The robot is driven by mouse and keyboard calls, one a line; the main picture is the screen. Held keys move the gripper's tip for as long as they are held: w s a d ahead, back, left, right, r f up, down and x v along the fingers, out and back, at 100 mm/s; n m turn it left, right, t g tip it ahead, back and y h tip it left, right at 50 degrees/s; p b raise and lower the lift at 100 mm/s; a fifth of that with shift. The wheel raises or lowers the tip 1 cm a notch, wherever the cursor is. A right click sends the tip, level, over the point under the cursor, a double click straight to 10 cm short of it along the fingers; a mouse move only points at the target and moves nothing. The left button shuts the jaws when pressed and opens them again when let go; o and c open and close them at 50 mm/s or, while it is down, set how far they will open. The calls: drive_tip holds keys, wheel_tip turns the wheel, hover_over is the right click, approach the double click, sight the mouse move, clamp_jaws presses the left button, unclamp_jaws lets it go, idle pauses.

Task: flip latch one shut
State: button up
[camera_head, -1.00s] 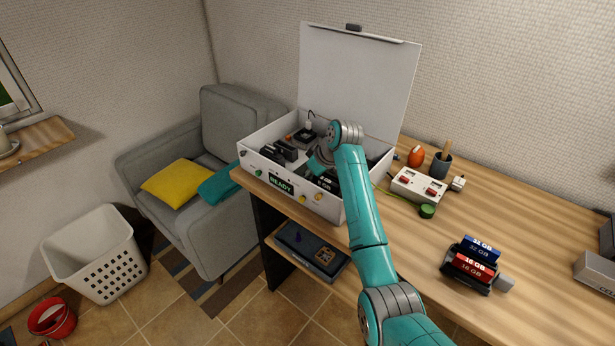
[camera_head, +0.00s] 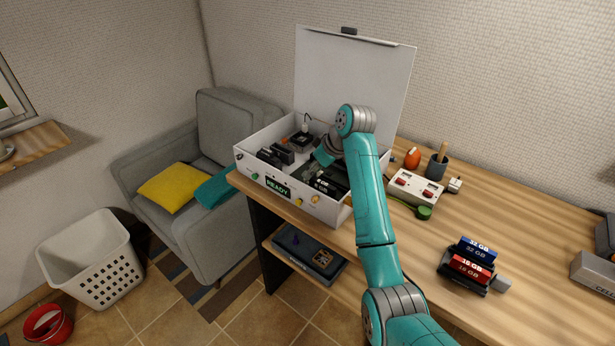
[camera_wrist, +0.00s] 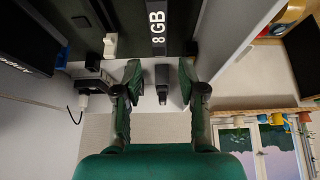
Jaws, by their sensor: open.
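The white open case (camera_head: 242,161) stands on the desk with its lid up. My gripper (camera_head: 322,162) reaches down into it, largely hidden by my arm in the head view. In the wrist view my gripper (camera_wrist: 159,78) is open, with its fingers apart and nothing gripped. A small dark latch-like piece (camera_wrist: 162,82) lies between the fingers, near the end of the 8 GB memory stick (camera_wrist: 157,22). A white latch-like piece (camera_wrist: 110,46) stands left of that stick. No label shows which piece is latch one.
A small black part with a white plug (camera_wrist: 88,84) sits left of the fingers, with a cable. The case wall (camera_wrist: 240,25) rises at right. Memory sticks in a holder (camera_head: 472,262) and a switch box (camera_head: 415,188) stand on the desk.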

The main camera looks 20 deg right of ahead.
drive_tip(key=shift+v, duration=2.6)
